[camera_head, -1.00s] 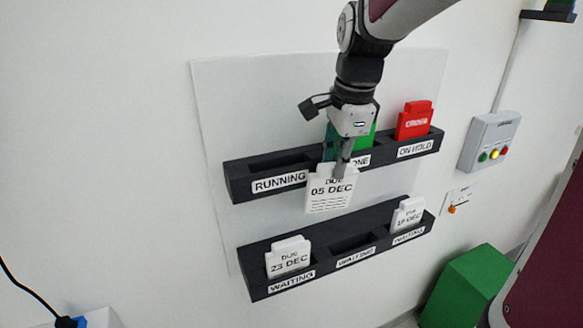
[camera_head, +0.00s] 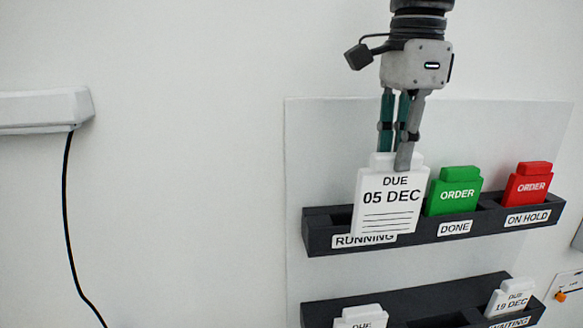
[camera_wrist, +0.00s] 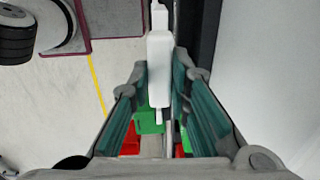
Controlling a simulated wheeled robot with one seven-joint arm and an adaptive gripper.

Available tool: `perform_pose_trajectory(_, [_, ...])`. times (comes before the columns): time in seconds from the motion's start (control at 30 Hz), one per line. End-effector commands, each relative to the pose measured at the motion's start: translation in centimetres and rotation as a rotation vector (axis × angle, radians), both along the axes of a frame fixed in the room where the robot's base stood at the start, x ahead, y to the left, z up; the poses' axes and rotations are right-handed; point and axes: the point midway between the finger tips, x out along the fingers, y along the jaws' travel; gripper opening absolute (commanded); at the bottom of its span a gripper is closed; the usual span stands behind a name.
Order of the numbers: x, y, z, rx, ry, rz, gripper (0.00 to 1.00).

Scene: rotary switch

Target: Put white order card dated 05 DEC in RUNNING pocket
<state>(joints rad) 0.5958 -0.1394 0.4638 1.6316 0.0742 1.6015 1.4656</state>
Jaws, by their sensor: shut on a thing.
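The white order card (camera_head: 391,205) dated 05 DEC is upright in my gripper (camera_head: 398,160), which is shut on its top tab. The card hangs in front of the upper rack at the RUNNING pocket (camera_head: 322,222), and its lower edge overlaps part of the RUNNING label. I cannot tell how far the card is from the rack. In the wrist view the card (camera_wrist: 159,68) shows edge-on between the fingers (camera_wrist: 158,100). The bottom of the pocket is hidden behind the card.
A green order card (camera_head: 455,192) stands in the DONE pocket and a red one (camera_head: 529,184) in ON HOLD. The lower rack (camera_head: 440,296) holds white cards, including one dated 19 DEC (camera_head: 509,299).

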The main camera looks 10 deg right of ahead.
Motion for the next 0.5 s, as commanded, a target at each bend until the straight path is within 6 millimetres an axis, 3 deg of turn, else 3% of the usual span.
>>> perform_pose_trajectory(0.2, [-0.9, 1.5, 2.1, -0.007, 0.03, 0.024, 0.0])
perform_pose_trajectory(0.5, [-1.1, 1.6, 2.2, -0.008, 0.034, 0.026, 0.0])
